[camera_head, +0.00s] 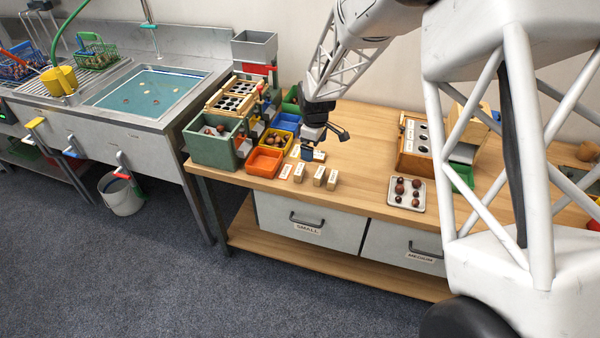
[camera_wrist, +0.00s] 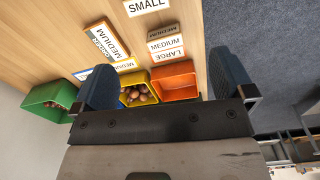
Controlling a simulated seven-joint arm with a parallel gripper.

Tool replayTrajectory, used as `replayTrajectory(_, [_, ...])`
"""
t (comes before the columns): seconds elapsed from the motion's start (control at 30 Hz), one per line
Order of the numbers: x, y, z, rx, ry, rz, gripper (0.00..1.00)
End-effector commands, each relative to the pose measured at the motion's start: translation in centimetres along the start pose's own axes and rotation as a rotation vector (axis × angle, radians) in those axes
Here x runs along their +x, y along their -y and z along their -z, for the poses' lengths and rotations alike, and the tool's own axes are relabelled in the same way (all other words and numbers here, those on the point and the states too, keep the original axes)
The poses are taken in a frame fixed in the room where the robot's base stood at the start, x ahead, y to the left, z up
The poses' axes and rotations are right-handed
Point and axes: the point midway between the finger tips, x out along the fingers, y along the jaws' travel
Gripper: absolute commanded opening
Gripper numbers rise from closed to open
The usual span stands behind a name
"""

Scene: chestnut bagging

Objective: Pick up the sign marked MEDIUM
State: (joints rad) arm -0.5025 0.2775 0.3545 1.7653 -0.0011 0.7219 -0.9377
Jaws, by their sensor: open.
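Several small block signs stand or lie on the wooden bench. In the wrist view, a sign reading MEDIUM (camera_wrist: 165,45) is in the upper middle, close to a LARGE sign (camera_wrist: 168,57). Another, tilted MEDIUM sign (camera_wrist: 107,42) is to its left, and a SMALL sign (camera_wrist: 147,6) is at the top edge. In the head view, wooden blocks (camera_head: 319,175) show near the bench's front edge, their words too small to read. My gripper (camera_head: 312,154) is open and empty above the bench, just behind these blocks. Its two fingers (camera_wrist: 165,88) flank the wrist view.
An orange bin (camera_head: 265,162) and a yellow bin with chestnuts (camera_head: 277,140) are left of my gripper. A green bin (camera_wrist: 48,100) shows in the wrist view. A tray with chestnuts (camera_head: 407,207) lies to the right. Bare bench lies between the blocks and this tray.

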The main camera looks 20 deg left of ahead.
Motion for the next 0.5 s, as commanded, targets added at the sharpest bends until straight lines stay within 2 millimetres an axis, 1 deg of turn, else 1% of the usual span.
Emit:
replayTrajectory(0.03, [1.4,0.0,1.2,-0.03,0.003,0.005,1.0])
replayTrajectory(0.1, [2.9,-0.1,2.5,-0.066,0.006,0.01,1.0])
replayTrajectory(0.2, [4.6,-0.1,4.0,-0.107,0.009,0.015,1.0])
replayTrajectory(0.33, [5.8,0.0,5.2,-0.141,0.011,0.018,1.0])
replayTrajectory(0.5, [6.4,0.0,5.6,-0.155,0.011,0.02,1.0])
